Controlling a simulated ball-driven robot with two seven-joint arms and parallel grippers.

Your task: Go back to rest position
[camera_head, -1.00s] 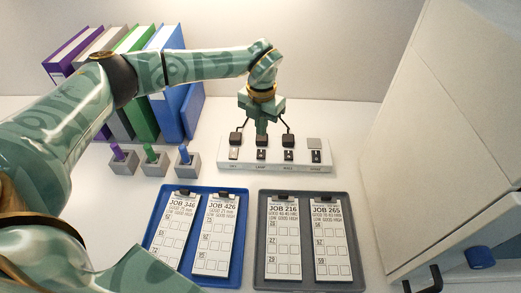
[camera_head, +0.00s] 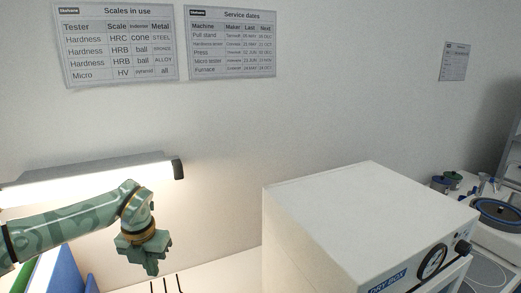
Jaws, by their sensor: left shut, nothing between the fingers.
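My left gripper (camera_head: 150,262) shows at the lower left, at the end of my green patterned arm. It points down and is shut, with nothing in its fingers. It hangs in front of the pale wall, above the bench, to the left of a white box. Tips of several thin dark rods show just below it; what they belong to is cut off by the lower edge. My right gripper is out of view.
A white dry box (camera_head: 363,225) with a round dial stands right of centre. A lit lamp bar (camera_head: 95,180) is on the wall at left. Folders (camera_head: 62,272) show at lower left. Two charts hang above. Small pots and a round dark device (camera_head: 498,213) are at far right.

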